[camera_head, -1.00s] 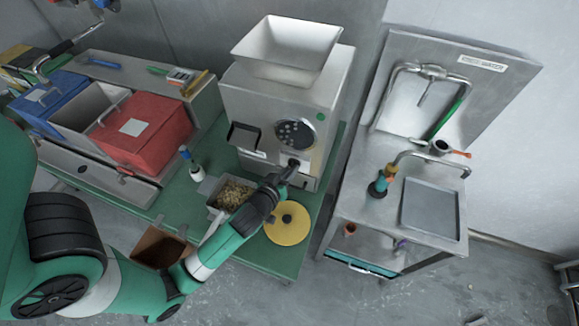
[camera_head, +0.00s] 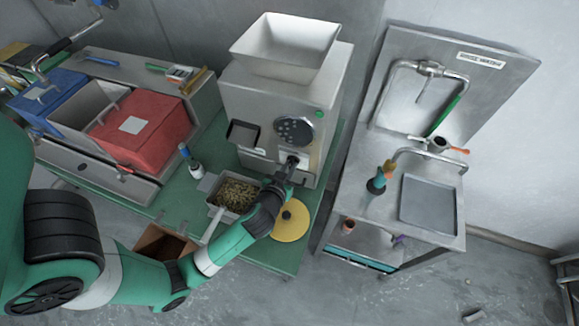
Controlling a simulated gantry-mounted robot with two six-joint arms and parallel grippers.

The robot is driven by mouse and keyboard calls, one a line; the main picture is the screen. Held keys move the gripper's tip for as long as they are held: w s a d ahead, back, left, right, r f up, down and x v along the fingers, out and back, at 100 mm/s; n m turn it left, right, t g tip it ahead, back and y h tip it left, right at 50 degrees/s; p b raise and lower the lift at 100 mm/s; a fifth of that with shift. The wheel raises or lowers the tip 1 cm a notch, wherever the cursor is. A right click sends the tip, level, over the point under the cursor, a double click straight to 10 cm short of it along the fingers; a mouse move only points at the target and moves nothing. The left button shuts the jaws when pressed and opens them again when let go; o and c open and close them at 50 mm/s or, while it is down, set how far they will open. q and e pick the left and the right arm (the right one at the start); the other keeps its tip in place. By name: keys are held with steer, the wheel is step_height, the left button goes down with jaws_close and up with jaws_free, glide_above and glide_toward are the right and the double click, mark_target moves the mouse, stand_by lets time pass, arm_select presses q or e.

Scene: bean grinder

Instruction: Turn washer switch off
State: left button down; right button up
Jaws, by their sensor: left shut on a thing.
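A washer stand (camera_head: 481,101) with a sign on its back panel is at the right. It has curved metal pipes, a green hose (camera_head: 444,116) and a dark cup-like fitting with an orange-tipped handle (camera_head: 454,149). I cannot tell for certain which part is its switch. My left gripper (camera_head: 288,170) is at the grinder's (camera_head: 318,95) lower front, well left of the washer. It is shut on a small dark part at the outlet there, mostly hidden by the fingers. My right gripper is not in view.
A tray of beans (camera_head: 236,196) and a yellow disc (camera_head: 290,221) are close to my left wrist on the green table. Bottles (camera_head: 377,181) and a grey basin (camera_head: 428,203) are on the washer stand. Red (camera_head: 140,127) and blue bins stand left. A floor gap separates table and stand.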

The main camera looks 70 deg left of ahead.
arm_select(q)
steer(key=c, duration=0.9)
jaws_free()
steer(key=p+v, duration=1.1)
steer(key=p, duration=0.5)
steer(key=shift+s+d+r+p, duration=0.15)
steer(key=shift+d+p, duration=0.1)
steer(key=shift+p, duration=0.1)
